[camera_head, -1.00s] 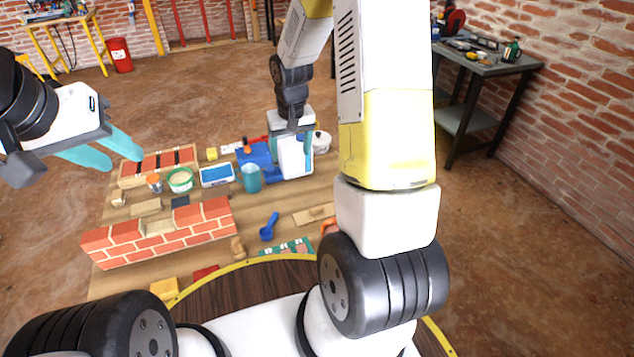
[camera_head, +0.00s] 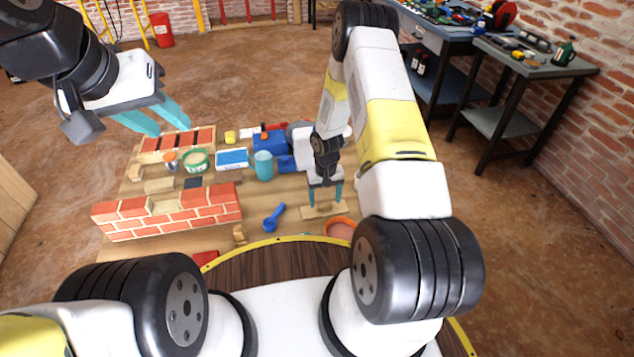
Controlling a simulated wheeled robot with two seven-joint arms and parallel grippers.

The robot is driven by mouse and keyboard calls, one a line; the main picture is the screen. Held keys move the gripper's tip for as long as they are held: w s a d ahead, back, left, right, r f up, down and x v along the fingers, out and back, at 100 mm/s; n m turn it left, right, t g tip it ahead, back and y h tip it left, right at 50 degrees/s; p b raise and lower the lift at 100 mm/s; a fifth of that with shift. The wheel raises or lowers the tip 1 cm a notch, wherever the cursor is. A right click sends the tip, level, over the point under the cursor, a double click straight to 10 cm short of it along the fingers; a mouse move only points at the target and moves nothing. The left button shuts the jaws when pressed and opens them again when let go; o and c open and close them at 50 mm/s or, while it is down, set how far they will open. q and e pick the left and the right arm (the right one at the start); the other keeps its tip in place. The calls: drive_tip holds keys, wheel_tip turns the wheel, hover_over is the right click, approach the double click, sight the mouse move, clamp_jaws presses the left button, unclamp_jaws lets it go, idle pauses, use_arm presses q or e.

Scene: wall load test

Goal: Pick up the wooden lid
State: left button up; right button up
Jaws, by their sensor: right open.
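The wooden lid (camera_head: 305,213) is a flat, light brown board lying on the wooden table, near its front right part. My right gripper (camera_head: 325,203) points down over the lid, its two teal fingers apart, one on either side of the lid's middle. The small knob seen earlier on the lid is hard to make out between the fingers. I cannot tell whether the fingers touch the lid. My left gripper (camera_head: 155,118) is open and empty in the air above the table's back left.
An orange-rimmed bowl (camera_head: 340,228) stands close in front of the lid. A blue scoop (camera_head: 273,218) lies to its left. A low brick wall (camera_head: 170,213), a teal cup (camera_head: 263,165), a green-rimmed tub (camera_head: 195,160) and a blue-and-white tray (camera_head: 232,159) stand further left.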

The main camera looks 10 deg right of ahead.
sight(325, 207)
wheel_tip(325, 207, down, 2)
drive_tip(key=shift+f, duration=0.25)
drive_tip(key=c, duration=1.5)
drive_tip(key=shift+r, duration=0.1)
